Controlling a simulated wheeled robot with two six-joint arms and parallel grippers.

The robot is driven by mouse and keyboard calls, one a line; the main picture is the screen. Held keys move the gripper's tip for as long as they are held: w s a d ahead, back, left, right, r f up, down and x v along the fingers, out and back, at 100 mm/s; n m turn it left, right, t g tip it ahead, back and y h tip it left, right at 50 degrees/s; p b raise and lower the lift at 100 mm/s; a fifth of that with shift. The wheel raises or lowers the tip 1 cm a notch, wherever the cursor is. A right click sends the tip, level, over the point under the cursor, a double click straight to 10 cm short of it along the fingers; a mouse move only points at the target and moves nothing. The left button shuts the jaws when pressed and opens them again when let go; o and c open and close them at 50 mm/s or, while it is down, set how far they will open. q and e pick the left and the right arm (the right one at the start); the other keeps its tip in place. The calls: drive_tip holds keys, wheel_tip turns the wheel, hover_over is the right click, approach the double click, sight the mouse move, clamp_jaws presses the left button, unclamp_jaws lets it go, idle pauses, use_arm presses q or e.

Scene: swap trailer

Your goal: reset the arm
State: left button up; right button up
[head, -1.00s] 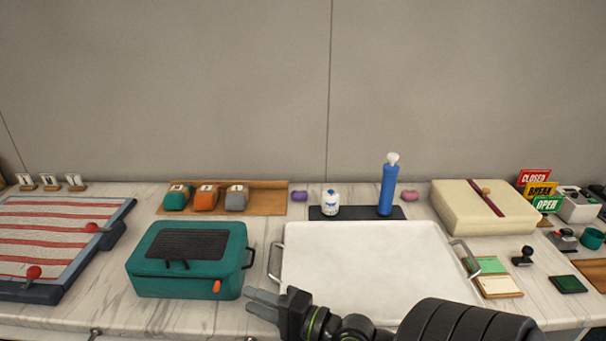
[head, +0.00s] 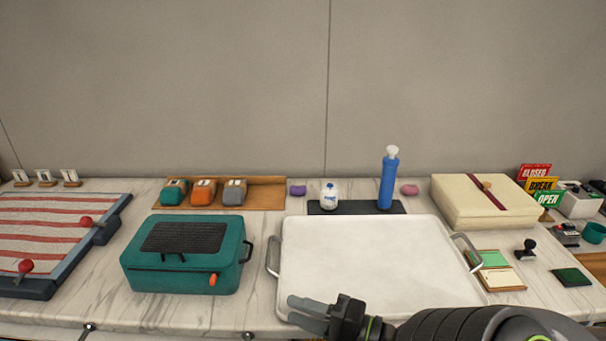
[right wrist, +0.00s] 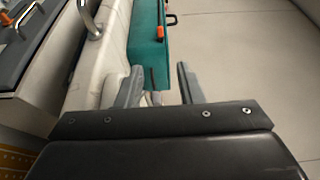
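My right gripper (head: 308,314) is at the bottom of the head view, at the front left corner of the white tray (head: 370,270), pointing left. In the right wrist view its two fingers (right wrist: 158,82) stand apart with nothing between them, so it is open and empty. My right arm enters from the bottom right of the head view. My left arm and gripper are not in view.
A teal case (head: 190,255) stands left of the tray; it also shows beyond the fingers in the right wrist view (right wrist: 147,35). At the back are a blue pump bottle (head: 388,184), a white jar (head: 329,197) and a cream box (head: 478,205). A striped board (head: 55,235) lies far left.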

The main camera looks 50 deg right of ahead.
drive_tip(key=shift+a+f, duration=0.1)
idle(0.4)
drive_tip(key=a+f+n+g+h, duration=0.1)
drive_tip(key=a+f+n+g, duration=0.45)
drive_tip(key=f+n, duration=0.5)
drive_tip(key=s+d+f+n+g+h, duration=0.3)
drive_tip(key=s+f+n+g+h, duration=0.15)
drive_tip(key=s+f+g, duration=0.3)
wheel_tip(320, 180, down, 17)
drive_tip(key=w+d+g+p, duration=0.1)
drive_tip(key=w+g+p, duration=0.1)
drive_tip(key=s+a+f+g+p, duration=0.1)
drive_tip(key=s+f, duration=1.5)
drive_tip(key=f, duration=0.3)
drive_tip(key=shift+s+m, duration=0.3)
drive_tip(key=shift+s, duration=0.05)
